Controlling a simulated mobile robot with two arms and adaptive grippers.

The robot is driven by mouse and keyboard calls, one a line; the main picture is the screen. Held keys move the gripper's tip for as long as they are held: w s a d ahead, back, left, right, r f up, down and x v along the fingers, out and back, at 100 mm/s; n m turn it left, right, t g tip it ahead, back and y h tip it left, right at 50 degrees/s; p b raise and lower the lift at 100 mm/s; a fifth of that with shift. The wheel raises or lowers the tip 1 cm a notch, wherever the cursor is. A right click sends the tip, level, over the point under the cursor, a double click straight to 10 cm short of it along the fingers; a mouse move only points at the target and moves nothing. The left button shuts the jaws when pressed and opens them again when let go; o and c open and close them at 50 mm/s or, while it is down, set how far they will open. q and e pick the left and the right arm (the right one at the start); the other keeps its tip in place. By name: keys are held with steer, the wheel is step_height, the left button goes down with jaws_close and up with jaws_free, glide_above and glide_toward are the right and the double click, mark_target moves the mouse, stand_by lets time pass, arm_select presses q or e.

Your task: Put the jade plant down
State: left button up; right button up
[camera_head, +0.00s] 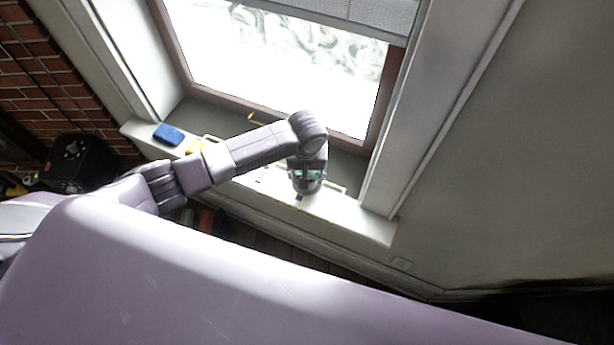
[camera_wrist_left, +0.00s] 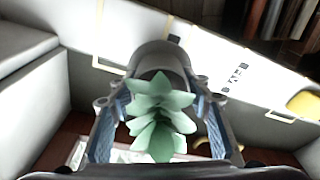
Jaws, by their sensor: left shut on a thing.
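The jade plant (camera_wrist_left: 160,118) shows in the left wrist view as green pointed leaves, with a grey round pot (camera_wrist_left: 158,58) beyond them. My left gripper (camera_wrist_left: 162,92) is shut on it, one blue-padded finger on each side. In the head view my left arm reaches over the white window sill (camera_head: 372,222), and the gripper (camera_head: 307,180) points down there. Only a little green of the plant shows between its fingers. I cannot tell whether the pot touches the sill. My right gripper is not in view.
A blue block (camera_head: 168,134) and a yellow thing (camera_head: 195,146) lie on the sill left of the gripper. The window frame (camera_head: 378,130) stands behind. A black box (camera_head: 76,162) is at the far left by the brick wall. The sill's right end looks clear.

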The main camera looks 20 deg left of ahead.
arm_select(q)
steer(key=shift+f, duration=0.5)
steer(key=shift+f, duration=0.2)
steer(key=o, duration=1.3)
steer(key=shift+o, duration=0.2)
steer(key=r, duration=0.4)
steer(key=s+r, duration=0.1)
steer(key=r, duration=0.7)
steer(key=shift+s+d+r+b, duration=0.15)
steer(key=shift+s+d+b, duration=0.15)
steer(key=shift+s, duration=0.05)
